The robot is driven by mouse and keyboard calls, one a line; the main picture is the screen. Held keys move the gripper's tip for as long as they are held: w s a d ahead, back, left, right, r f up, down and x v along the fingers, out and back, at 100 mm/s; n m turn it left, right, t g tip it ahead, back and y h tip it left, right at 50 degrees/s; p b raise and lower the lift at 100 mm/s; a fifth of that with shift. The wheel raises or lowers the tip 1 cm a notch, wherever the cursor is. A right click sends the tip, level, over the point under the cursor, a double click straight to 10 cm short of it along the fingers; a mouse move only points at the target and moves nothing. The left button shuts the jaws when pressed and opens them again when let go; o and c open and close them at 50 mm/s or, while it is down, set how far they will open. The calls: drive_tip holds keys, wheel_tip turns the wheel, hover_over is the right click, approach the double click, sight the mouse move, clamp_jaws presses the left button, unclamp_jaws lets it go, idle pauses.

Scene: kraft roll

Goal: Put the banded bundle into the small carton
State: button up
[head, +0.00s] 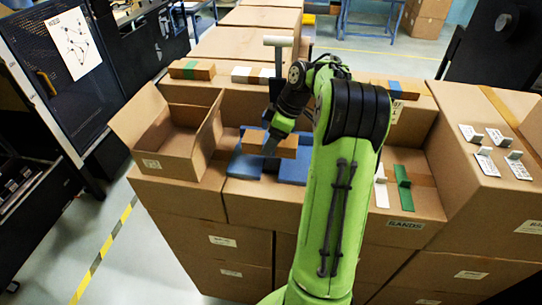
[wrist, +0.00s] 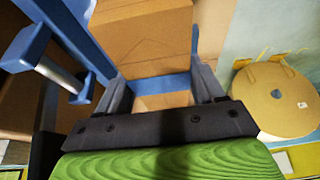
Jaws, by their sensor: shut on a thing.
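My gripper (head: 270,146) is shut on a brown cardboard-coloured block, which I take for the bundle (head: 287,148). It hangs over blue pieces in the middle of the bench of boxes.
Blue pieces (head: 246,167) lie under my gripper. A pale T-shaped post (head: 278,58) stands behind it. Banded blocks (head: 192,70) line the back ledge. A green strip (head: 403,188) lies at the right. A round tan thing (wrist: 272,100) shows in the wrist view.

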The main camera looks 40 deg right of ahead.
sight(272, 162)
drive_tip(key=f, duration=0.4)
drive_tip(key=shift+s+f, duration=0.25)
drive_tip(key=shift+f, duration=0.3)
drive_tip(key=o, duration=1.1)
drive_tip(key=shift+o, duration=0.2)
